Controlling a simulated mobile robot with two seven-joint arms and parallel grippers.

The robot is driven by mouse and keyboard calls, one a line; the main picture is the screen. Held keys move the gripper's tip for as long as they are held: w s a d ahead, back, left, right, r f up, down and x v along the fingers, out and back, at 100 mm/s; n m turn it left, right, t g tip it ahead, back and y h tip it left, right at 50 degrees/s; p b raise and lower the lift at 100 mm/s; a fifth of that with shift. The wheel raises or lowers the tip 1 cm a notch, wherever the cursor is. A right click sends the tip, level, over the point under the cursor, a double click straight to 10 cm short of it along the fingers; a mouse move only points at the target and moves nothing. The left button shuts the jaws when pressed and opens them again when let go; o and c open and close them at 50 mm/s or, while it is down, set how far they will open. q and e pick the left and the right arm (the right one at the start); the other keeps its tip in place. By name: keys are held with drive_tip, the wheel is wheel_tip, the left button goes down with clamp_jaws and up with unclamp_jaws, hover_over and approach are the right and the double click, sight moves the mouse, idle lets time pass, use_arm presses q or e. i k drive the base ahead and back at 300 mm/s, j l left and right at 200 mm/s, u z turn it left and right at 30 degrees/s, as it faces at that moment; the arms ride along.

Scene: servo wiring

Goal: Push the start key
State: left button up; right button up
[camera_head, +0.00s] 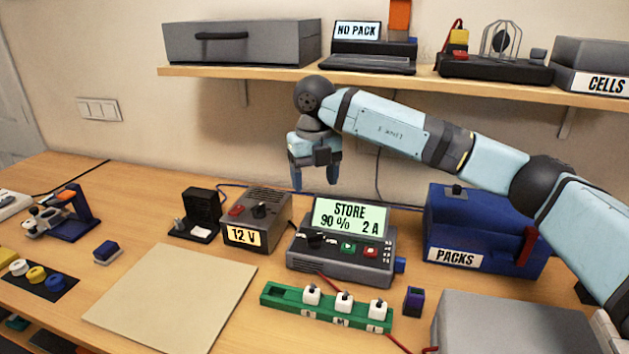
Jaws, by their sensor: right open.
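The start key is most likely the green key (348,248) on the front panel of the charger (341,268). A red key (370,251) sits to its right. The charger's raised screen (349,217) reads STORE, 90 %, 2 A. My right gripper (315,184) points down with its fingers apart and nothing between them. It hangs above and behind the charger, up and to the left of the screen, and touches no key. My left gripper is not in view.
A 12 V supply (257,218) stands left of the charger, and a blue PACKS box (480,232) to the right. A green rack (326,308) with white plugs lies in front. A bare tan mat (170,300) lies at the left. The shelf (290,78) runs above.

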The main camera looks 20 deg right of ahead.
sight(347, 248)
drive_tip(key=k, duration=1)
